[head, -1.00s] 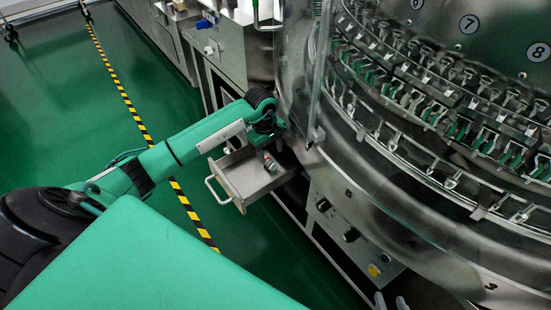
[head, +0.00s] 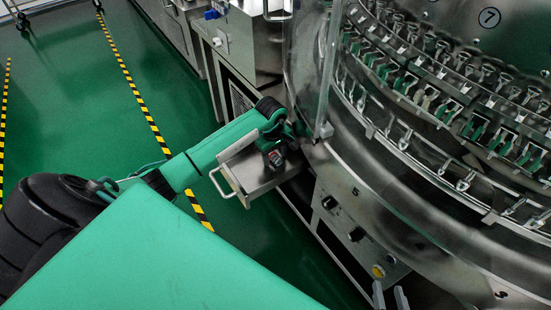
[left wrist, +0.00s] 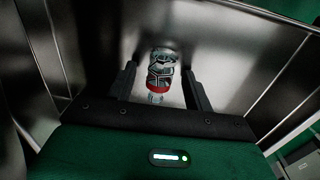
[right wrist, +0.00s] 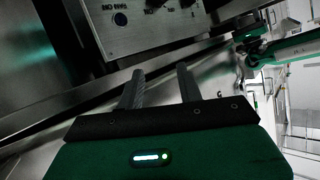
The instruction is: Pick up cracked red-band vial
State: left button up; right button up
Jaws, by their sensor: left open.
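The cracked vial (left wrist: 161,68), clear with dark crack lines and a red band near its lower end in the picture, is in a metal drawer (head: 238,178). My left gripper (left wrist: 159,71) is open, with one finger on each side of the vial; I cannot tell whether either touches it. In the head view my left gripper (head: 277,151) is over the drawer and mostly hides the vial. My right gripper (right wrist: 159,72) is open and empty. Its fingertips also show at the bottom of the head view (head: 389,297).
The drawer walls (left wrist: 270,45) stand close around my left gripper. The rotary washer (head: 400,215), with rows of metal clamps, fills the right side. A control panel (head: 350,235) is below it. The green floor (head: 70,100) at left is clear.

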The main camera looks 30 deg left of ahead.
pick_arm(q)
jog(key=c, duration=1.1)
jog(key=shift+o, duration=0.2)
jog(key=shift+r, duration=0.1)
